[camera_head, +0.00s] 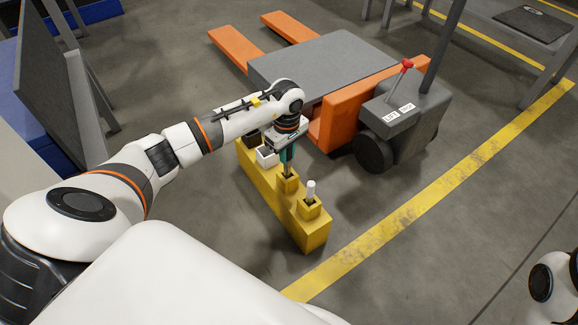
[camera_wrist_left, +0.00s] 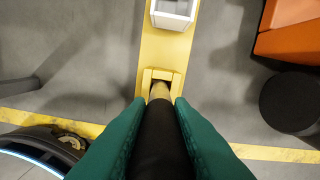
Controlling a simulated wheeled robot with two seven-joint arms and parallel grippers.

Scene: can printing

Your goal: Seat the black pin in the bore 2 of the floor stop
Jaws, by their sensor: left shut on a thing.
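The floor stop (camera_head: 262,183) is a long yellow beam on the floor with raised square sockets; it also shows in the left wrist view (camera_wrist_left: 150,50). My left gripper (camera_head: 288,155), with teal fingers, is shut on the black pin (camera_wrist_left: 160,145) and points down at the nearer-middle socket (camera_head: 287,185). The pin's tip is at or just over that socket's opening (camera_wrist_left: 160,86); I cannot tell whether it has entered. A white pin (camera_head: 311,188) stands upright in the end socket (camera_head: 310,208). No bore numbers are legible. My right gripper is out of view.
A white open box (camera_head: 267,157) sits on the beam behind the gripper, with a dark box (camera_head: 251,139) beyond. An orange and grey pallet truck (camera_head: 345,105) stands close behind. A yellow floor line (camera_head: 420,205) runs at right; the floor there is clear.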

